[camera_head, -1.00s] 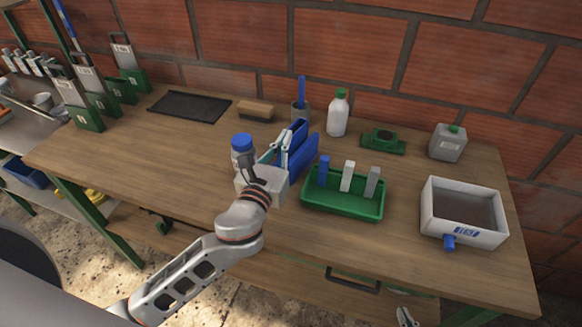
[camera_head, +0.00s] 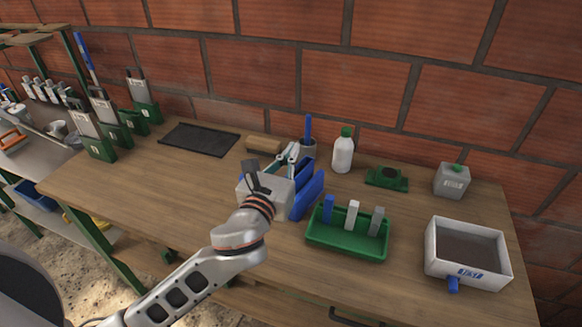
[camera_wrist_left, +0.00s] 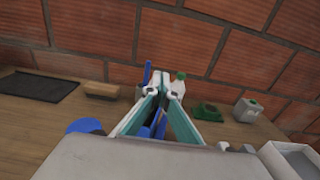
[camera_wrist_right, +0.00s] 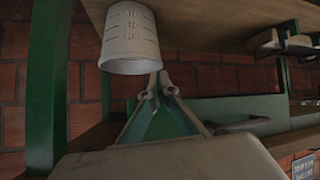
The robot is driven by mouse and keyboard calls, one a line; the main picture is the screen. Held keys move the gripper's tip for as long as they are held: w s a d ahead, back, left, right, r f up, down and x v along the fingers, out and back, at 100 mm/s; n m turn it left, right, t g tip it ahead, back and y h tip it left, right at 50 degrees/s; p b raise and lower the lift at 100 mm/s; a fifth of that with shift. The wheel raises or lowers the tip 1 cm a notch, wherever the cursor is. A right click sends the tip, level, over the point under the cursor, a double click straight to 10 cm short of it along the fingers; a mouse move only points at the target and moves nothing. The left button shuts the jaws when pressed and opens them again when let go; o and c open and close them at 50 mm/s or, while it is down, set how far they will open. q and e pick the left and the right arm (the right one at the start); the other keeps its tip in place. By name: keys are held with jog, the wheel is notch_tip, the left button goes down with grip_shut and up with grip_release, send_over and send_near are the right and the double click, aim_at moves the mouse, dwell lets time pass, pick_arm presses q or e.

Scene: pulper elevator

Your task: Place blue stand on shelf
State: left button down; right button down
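The blue stand (camera_head: 309,194) is on the workbench, left of the green tray, with upright slanted blue sides. My left gripper (camera_head: 289,151) is just behind and above it. In the left wrist view, its teal fingers (camera_wrist_left: 162,88) point toward the wall, with a narrow gap at the tips. Blue parts of the stand (camera_wrist_left: 160,128) show low between the fingers; no firm grip is visible. My right gripper (camera_wrist_right: 158,84) shows only in its wrist view, below a white marked cup (camera_wrist_right: 130,40); its tips look close together. I cannot tell which surface is the shelf.
The green tray (camera_head: 345,243) holds three upright blocks. A white bottle (camera_head: 343,153), green device (camera_head: 387,178), grey container (camera_head: 452,181) and white box (camera_head: 505,262) stand to the right. A black mat (camera_head: 200,139) and brown block (camera_head: 264,144) lie behind.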

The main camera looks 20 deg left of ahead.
pick_arm(q)
notch_tip(320, 180, up, 10)
jog(key=shift+f+p, duration=0.25)
jog(key=shift+p, duration=0.05)
jog(key=c, duration=0.6)
grip_release()
